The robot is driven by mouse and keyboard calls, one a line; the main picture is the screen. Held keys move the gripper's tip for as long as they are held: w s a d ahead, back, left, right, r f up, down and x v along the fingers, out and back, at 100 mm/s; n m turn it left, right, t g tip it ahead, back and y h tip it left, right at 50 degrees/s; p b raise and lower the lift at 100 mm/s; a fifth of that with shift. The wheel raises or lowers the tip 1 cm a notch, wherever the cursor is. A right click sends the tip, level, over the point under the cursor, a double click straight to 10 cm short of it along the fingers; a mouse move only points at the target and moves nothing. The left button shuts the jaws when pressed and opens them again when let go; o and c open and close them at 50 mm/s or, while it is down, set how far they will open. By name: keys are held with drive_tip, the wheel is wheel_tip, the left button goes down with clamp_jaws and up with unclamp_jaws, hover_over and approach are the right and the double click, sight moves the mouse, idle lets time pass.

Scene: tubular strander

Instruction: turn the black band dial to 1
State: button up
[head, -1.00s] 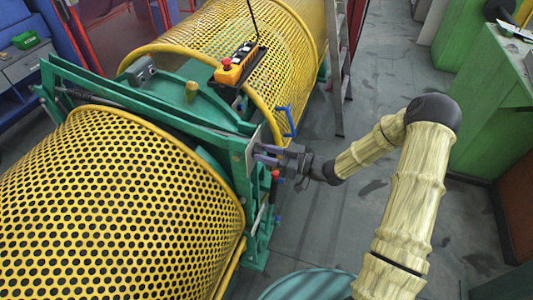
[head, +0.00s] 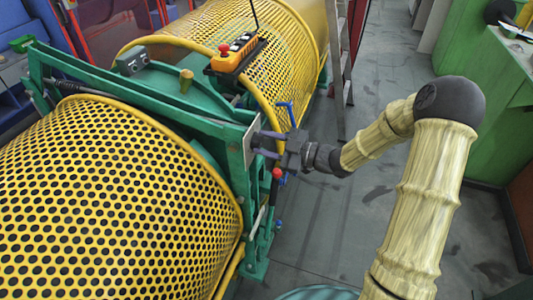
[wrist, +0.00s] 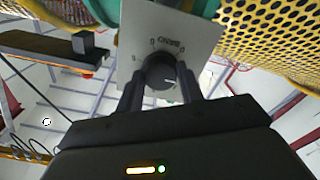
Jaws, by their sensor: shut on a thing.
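The black band dial (wrist: 158,73) is a round knob on a pale plate (wrist: 192,36) in the wrist view. The plate's lettering appears upside down above the dial, and the small marks around it are too small to read. A white pointer line on the dial points to the right in that view. My gripper (wrist: 158,84) is shut on the dial, one finger on each side. In the head view my gripper (head: 263,142) reaches the plate (head: 250,144) on the green frame; the dial is hidden there by the fingers.
Yellow perforated guards (head: 110,205) flank the green frame (head: 190,118). A red-knobbed lever (head: 276,174) and a blue handle (head: 287,112) are close to my gripper. The grey floor on the right is open.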

drive_tip(key=shift+n+b, duration=1.1)
drive_tip(key=shift+b, duration=0.15)
drive_tip(key=o, duration=1)
drive_tip(key=shift+d, duration=0.15)
drive_tip(key=b+v, duration=0.2)
drive_tip(key=v, duration=1.5)
